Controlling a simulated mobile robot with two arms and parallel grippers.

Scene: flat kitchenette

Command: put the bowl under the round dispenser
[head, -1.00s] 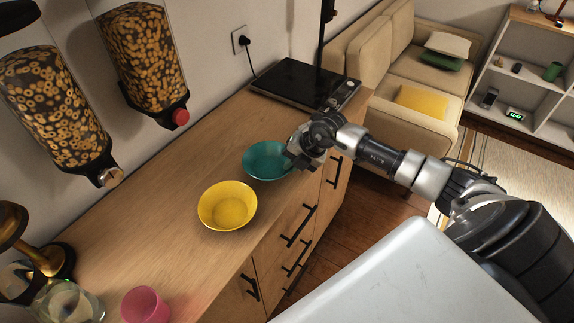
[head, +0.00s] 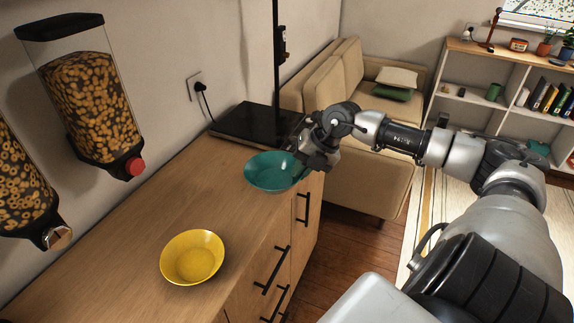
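My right gripper (head: 314,158) is shut on the right rim of a teal bowl (head: 268,172). The bowl looks upright and lifted a little above the counter, near its front edge. A yellow bowl (head: 192,258) sits on the counter, nearer to me. One dispenser (head: 92,105) has a round red knob; the other dispenser (head: 20,180), cut off by the left edge, has a faceted metallic knob. The fingertips are partly hidden by the gripper body. My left gripper is not in view.
The wooden counter (head: 135,235) is clear below the red-knob dispenser. A black hob (head: 245,122) with a dark upright post stands at its far end. A beige sofa (head: 350,150) and a white shelf (head: 455,90) are beyond.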

